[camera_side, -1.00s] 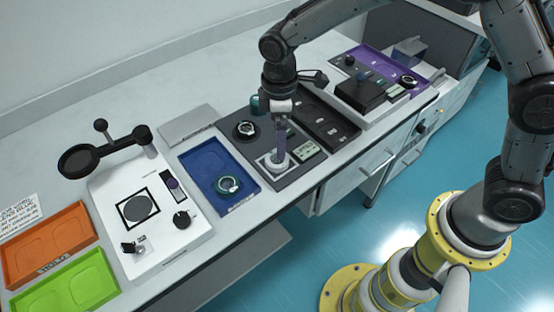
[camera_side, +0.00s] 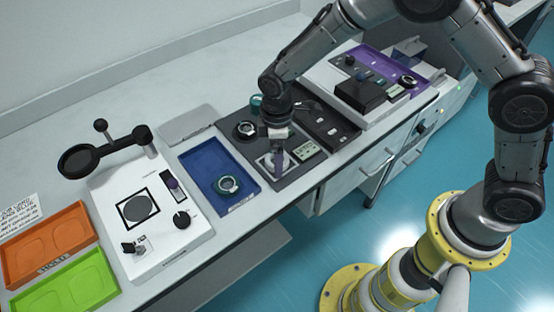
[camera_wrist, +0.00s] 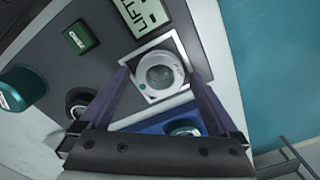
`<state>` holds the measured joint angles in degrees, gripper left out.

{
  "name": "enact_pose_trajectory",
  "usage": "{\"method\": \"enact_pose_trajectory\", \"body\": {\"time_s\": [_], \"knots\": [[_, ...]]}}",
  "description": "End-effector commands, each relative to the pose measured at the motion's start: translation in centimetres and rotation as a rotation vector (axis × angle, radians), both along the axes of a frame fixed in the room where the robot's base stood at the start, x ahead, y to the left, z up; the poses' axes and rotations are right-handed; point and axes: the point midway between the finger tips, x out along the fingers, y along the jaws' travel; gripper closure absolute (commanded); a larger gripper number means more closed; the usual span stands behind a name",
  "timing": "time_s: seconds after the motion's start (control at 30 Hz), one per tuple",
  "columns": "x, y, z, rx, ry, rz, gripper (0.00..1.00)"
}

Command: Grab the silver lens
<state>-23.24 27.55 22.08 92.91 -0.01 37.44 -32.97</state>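The silver lens (camera_wrist: 160,76) is a pale round ring with a clear centre and a small teal mark. It sits in a white-bordered square on a dark grey panel (camera_wrist: 95,62). In the wrist view, my gripper (camera_wrist: 158,78) is open, with one purple finger at each side of the lens and visible gaps. In the side view, my gripper (camera_side: 278,168) points down at the square on the panel (camera_side: 292,180), and its fingers hide much of the lens.
A blue tray (camera_side: 206,160) with a teal-ringed lens (camera_side: 228,185) lies left of the panel. A dark round part (camera_side: 245,129) stands behind my gripper on the panel. A small screen (camera_side: 306,151) is close on the right. The white bench is clear towards the wall.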

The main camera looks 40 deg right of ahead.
Motion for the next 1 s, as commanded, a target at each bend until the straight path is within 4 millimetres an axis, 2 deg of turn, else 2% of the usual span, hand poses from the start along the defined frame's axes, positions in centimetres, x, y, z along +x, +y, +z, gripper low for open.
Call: {"method": "enact_pose_trajectory", "body": {"time_s": [0.03,0.4,0.43,0.77,0.87,1.0], "knots": [[0.0,0.0,0.0,0.0,0.0,0.0,0.14],[0.0,0.0,0.0,0.0,0.0,0.0,0.81],[0.0,0.0,0.1,0.0,0.0,0.0,0.84],[0.0,0.0,0.4,0.0,-0.001,0.0,0.85],[0.1,0.0,1.2,0.001,-0.002,0.0,0.85],[0.1,0.0,3.1,0.002,-0.005,0.0,0.85]]}}
